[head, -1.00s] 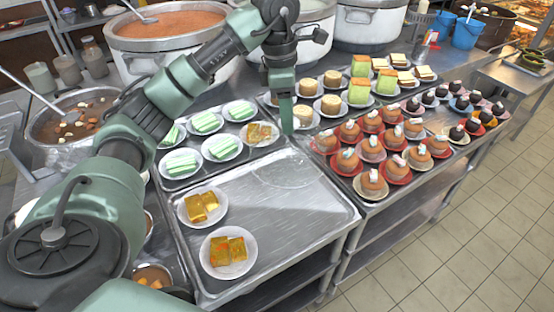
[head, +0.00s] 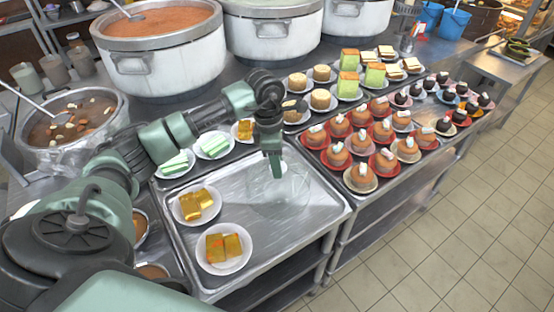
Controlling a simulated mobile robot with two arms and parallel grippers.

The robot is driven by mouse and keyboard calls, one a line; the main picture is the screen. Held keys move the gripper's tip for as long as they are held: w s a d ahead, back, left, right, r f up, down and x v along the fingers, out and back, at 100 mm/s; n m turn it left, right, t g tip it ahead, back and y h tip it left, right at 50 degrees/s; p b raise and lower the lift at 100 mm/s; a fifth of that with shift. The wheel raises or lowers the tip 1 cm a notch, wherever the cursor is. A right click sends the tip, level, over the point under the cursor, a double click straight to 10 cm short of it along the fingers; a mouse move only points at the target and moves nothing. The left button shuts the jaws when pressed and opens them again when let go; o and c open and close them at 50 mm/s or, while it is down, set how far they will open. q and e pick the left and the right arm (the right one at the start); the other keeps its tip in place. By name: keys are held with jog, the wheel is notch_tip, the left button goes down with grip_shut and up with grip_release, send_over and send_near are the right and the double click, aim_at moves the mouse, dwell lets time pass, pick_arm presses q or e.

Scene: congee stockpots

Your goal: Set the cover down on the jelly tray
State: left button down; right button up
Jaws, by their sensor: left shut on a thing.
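A clear, see-through cover (head: 294,187) shows faintly over the bare right part of the near metal tray. My left gripper (head: 276,170) points down and is shut on the top of the cover. I cannot tell whether the cover's lower edge touches the tray or is slightly above it. The near metal tray (head: 262,232) holds two white plates of golden jelly squares on its left side, a farther plate (head: 194,204) and a nearer plate (head: 223,248). The cover is to the right of both plates. My right gripper is out of view.
Behind the tray stand plates of green-and-white slices (head: 213,145), partly hidden by my left arm. To the right, a tray is crowded with brown buns on red plates (head: 338,154). Large stockpots (head: 160,50) stand at the back. The tray's front right is bare.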

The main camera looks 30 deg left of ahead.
pick_arm(q)
jog(key=shift+f, duration=0.1)
jog(key=c, duration=0.8)
grip_release()
jog(key=shift+o, duration=0.2)
jog(key=shift+r, duration=0.6)
notch_tip(320, 180, up, 11)
jog(key=a+b, duration=0.1)
jog(key=b, duration=0.2)
jog(key=shift+s, duration=0.4)
